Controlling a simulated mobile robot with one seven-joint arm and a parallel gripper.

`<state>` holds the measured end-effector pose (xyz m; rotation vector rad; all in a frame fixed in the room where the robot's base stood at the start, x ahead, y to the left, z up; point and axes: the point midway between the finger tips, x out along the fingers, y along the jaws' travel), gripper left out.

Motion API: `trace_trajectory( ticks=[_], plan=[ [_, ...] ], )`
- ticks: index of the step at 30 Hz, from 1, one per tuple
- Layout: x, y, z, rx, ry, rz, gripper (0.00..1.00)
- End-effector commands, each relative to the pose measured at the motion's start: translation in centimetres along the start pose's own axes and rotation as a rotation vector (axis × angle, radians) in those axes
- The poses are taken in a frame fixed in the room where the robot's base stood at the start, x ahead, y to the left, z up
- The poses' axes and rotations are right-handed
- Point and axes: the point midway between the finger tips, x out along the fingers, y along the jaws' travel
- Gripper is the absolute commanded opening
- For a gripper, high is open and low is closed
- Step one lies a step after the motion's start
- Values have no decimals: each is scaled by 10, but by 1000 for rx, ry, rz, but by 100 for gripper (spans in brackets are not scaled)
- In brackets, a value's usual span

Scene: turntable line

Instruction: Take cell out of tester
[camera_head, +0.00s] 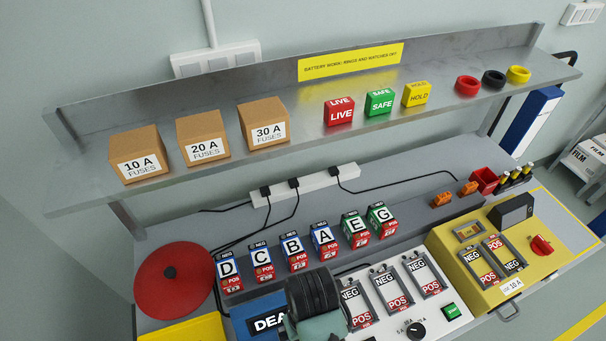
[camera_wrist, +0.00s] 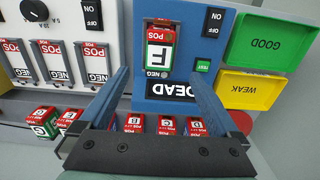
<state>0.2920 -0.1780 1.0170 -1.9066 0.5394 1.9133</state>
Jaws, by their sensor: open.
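In the wrist view the blue tester (camera_wrist: 142,99) has one cell (camera_wrist: 159,55) seated in its bay. The tester display reads DEAD. My gripper (camera_wrist: 160,74) is open and empty, its two fingers on the left and right of the cell in the picture. I cannot tell how much gap is left in depth. In the head view my arm covers most of the tester (camera_head: 263,322) and its cell, and my fingers do not show.
A green GOOD tray (camera_wrist: 271,44) and yellow WEAK tray (camera_wrist: 250,90) sit right of the tester in the wrist view. Several cells stand in a row (camera_head: 297,252) behind it in the head view. A white charger panel (camera_head: 424,302) with bays is beside it.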

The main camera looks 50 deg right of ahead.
Motion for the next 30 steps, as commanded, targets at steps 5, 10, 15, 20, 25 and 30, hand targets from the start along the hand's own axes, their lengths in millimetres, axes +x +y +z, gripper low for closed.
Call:
trace_trajectory(
  ticks=[5,10,15,20,25,30],
  plan=[
    [36,0,1,0,-4,-1,98],
    [57,0,0,-1,0,-1,98],
    [65,0,-1,-1,1,-1,98],
    [81,0,-2,-1,-1,-1,98],
    [103,0,-2,0,0,-1,98],
    [113,1,-3,-1,3,0,98]
  ],
)
